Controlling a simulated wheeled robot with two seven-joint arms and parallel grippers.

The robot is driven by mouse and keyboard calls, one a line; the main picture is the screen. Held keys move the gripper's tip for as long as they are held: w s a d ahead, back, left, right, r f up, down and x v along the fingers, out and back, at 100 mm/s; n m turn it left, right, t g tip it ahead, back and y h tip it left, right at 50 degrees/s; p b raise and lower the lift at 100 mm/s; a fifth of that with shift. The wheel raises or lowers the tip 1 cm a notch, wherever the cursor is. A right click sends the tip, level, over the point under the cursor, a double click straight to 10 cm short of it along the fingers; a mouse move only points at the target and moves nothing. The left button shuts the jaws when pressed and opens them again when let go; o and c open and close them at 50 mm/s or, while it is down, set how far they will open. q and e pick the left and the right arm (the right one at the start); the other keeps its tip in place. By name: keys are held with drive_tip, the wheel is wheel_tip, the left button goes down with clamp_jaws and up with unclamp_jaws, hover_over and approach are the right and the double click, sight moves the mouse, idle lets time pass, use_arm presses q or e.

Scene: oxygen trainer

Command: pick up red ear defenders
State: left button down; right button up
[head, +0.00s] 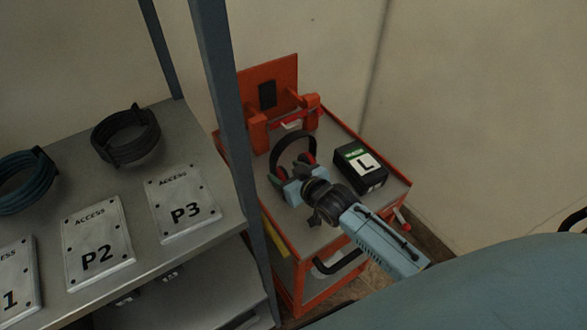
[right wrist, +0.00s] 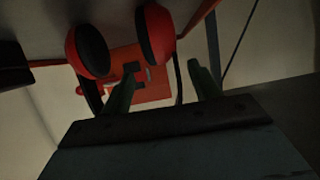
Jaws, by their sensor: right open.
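The red ear defenders (head: 294,152), with a black headband and red cups, are on the grey top of the orange cart (head: 404,183). My right gripper (head: 291,179) is at the near side of the cups and partly hides them in the head view. In the right wrist view the two red cups (right wrist: 86,50) show with black cushions, close beyond the gripper. The gripper's green-tinted fingers (right wrist: 163,88) are spread apart with nothing visibly clamped between them. One finger is near the space below the cups; contact cannot be told. My left gripper is not in view.
An orange upright panel (head: 268,84) rises at the cart's back. A metal shelf with P2 (head: 97,236) and P3 (head: 180,204) plates and a grey post (head: 226,90) stand left.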

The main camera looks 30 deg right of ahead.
sight(278, 170)
drive_tip(key=shift+a+f+b+x, duration=0.15)
drive_tip(key=shift+b+x, duration=0.1)
drive_tip(key=shift+x, duration=1.2)
drive_tip(key=shift+a+f+b+x, duration=0.15)
drive_tip(key=shift+b+x, duration=0.1)
drive_tip(key=shift+x, duration=1.2)
drive_tip(key=shift+s+r, duration=0.1)
drive_tip(key=shift+s, duration=0.05)
drive_tip(key=c, duration=1.2)
drive_tip(key=shift+r, duration=0.15)
wheel_tip(278, 170, up, 10)
drive_tip(key=shift+f+p, duration=0.1)
drive_tip(key=shift+p, duration=0.85)
